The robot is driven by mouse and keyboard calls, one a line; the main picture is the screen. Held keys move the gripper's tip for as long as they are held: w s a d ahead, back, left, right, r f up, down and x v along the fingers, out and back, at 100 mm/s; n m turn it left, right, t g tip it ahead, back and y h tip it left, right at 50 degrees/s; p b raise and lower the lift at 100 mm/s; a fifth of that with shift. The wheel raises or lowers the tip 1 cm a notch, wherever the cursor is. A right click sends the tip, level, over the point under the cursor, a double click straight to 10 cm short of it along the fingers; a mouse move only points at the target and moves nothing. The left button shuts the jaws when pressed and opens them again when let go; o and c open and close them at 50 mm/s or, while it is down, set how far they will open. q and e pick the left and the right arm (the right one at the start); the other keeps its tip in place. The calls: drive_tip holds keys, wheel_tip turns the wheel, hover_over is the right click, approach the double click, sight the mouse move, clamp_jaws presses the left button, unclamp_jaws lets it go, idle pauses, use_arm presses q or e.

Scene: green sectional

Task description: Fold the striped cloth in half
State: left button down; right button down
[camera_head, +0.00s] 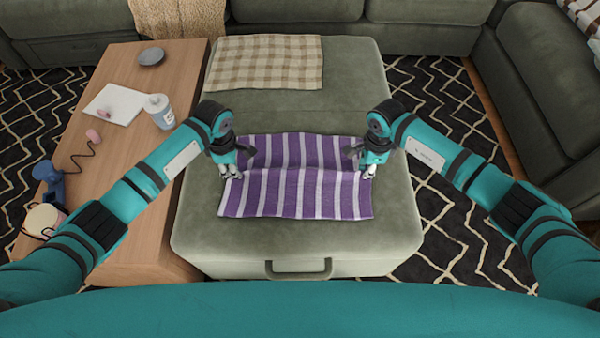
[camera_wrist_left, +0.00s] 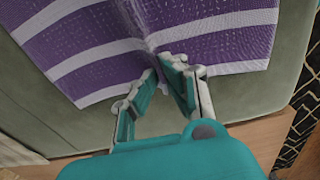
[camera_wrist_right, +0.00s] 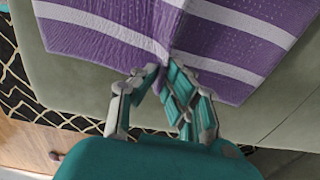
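The striped cloth (camera_head: 298,190), purple with white stripes, lies spread on the green ottoman (camera_head: 345,88). A crease runs across its middle between my grippers. My left gripper (camera_head: 231,172) is at the cloth's left edge; in the left wrist view its fingertips (camera_wrist_left: 162,72) are close together on a pinched ridge of the cloth (camera_wrist_left: 95,55). My right gripper (camera_head: 366,172) is at the right edge; in the right wrist view its fingertips (camera_wrist_right: 160,76) also close on a pinched ridge of the cloth (camera_wrist_right: 215,55). Parts of both side edges are hidden by the grippers.
A beige checked cloth (camera_head: 265,62) lies at the back of the ottoman. Sofas surround the back and right.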

use_arm(q)
drive_tip(key=shift+s+a+f, duration=0.1)
drive_tip(key=shift+s+f, duration=0.1)
use_arm(e)
drive_tip(key=shift+s+d+f, duration=0.1)
drive_tip(key=shift+s+f, duration=0.05)
drive_tip(key=shift+f, duration=0.05)
use_arm(q)
drive_tip(key=shift+r, duration=0.1)
use_arm(e)
drive_tip(key=shift+r, duration=0.1)
